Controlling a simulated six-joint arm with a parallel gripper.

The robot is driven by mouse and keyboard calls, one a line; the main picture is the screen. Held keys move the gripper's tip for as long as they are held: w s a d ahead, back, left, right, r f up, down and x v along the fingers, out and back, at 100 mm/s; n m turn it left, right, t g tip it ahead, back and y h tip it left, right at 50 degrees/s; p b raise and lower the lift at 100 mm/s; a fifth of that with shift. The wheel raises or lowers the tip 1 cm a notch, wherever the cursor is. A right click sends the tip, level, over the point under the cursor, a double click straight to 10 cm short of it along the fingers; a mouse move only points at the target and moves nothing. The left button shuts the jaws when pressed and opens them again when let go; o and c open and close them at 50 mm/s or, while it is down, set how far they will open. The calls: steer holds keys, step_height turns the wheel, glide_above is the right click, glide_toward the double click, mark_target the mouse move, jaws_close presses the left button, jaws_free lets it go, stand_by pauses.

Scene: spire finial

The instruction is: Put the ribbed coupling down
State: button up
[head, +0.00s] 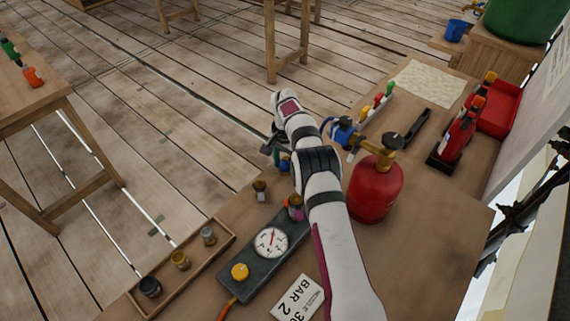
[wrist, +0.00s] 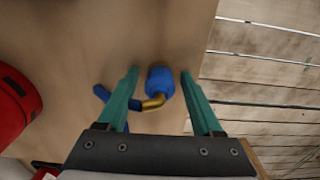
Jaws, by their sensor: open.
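My gripper (wrist: 160,75) is open, with its teal fingers spread on either side of a blue cylindrical piece (wrist: 158,82). A bent brass tube (wrist: 153,103) joins this piece, and the fingers appear apart from it. In the head view my gripper (head: 274,146) is over the near workbench's left edge, with a blue part (head: 284,160) beside it, partly hidden by my arm. Small couplings show in the head view: a black one (head: 150,286), a brass one (head: 180,260) and a grey one (head: 208,236). I cannot tell which piece is the ribbed coupling.
The three couplings stand in a wooden tray (head: 222,240). A small brown-topped fitting (head: 260,190) stands near the gauge box (head: 262,258). A red cylinder (head: 376,190) with a brass valve stands right of my arm. A red bin (head: 500,108) is farther right.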

mark_target(285, 160)
step_height(285, 160, up, 13)
steer(key=s+d+r+n, duration=0.2)
steer(key=s+r, duration=1.1)
steer(key=s, duration=0.3)
steer(key=s+f+y, duration=0.1)
steer(key=s+f, duration=0.1)
steer(key=s, duration=1.2)
steer(key=s+f+n, duration=0.1)
steer(key=s+f, duration=0.1)
steer(key=s, duration=1.1)
steer(key=shift+s+a+f+y, duration=0.2)
steer(key=shift+s+f+y, duration=0.1)
steer(key=shift+s+y, duration=0.1)
